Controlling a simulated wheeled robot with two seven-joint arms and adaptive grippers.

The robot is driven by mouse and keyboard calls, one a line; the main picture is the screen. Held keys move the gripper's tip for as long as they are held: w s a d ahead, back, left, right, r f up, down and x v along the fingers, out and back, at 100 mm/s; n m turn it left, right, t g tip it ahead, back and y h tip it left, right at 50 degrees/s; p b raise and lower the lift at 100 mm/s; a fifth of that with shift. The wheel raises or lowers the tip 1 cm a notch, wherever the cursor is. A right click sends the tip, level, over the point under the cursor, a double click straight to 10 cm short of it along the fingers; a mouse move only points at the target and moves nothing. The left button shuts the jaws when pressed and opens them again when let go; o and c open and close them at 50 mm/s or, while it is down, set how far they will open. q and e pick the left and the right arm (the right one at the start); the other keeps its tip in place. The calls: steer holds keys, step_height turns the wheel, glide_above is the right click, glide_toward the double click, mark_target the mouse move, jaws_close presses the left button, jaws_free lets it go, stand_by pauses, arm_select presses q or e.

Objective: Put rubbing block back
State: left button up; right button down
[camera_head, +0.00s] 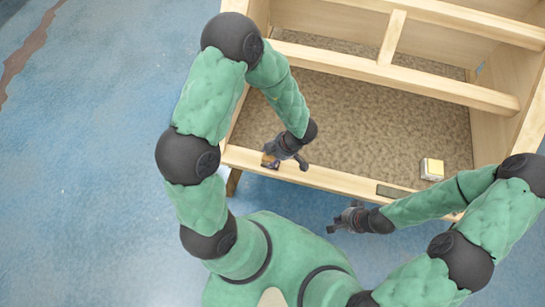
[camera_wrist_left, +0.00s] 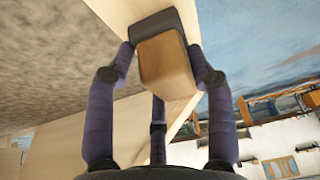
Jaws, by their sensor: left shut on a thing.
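The rubbing block is a tan wooden block with a dark grey layer along one side. In the head view the block (camera_head: 270,160) is at the left part of the wooden frame's front rail. My left gripper (camera_head: 276,157) is shut on it. In the left wrist view the block (camera_wrist_left: 165,65) sits between the dark fingers, its grey side against or close to the pale rail; I cannot tell if they touch. My right gripper (camera_head: 342,218) is empty, its fingers apart, in front of the rail over the blue floor.
The wooden frame (camera_head: 330,180) has a brown textured panel (camera_head: 375,125) inside and a crossbar (camera_head: 392,37) behind. A small white and yellow box (camera_head: 432,169) stands on the panel at right. A dark flat patch (camera_head: 393,191) lies on the front rail. The floor at left is clear.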

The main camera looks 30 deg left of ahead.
stand_by(0.3)
arm_select(q)
steer(key=o, duration=1)
steer(key=shift+f, duration=0.1)
steer(key=p+v, duration=0.6)
steer(key=v, duration=0.6)
steer(key=shift+p, duration=0.35)
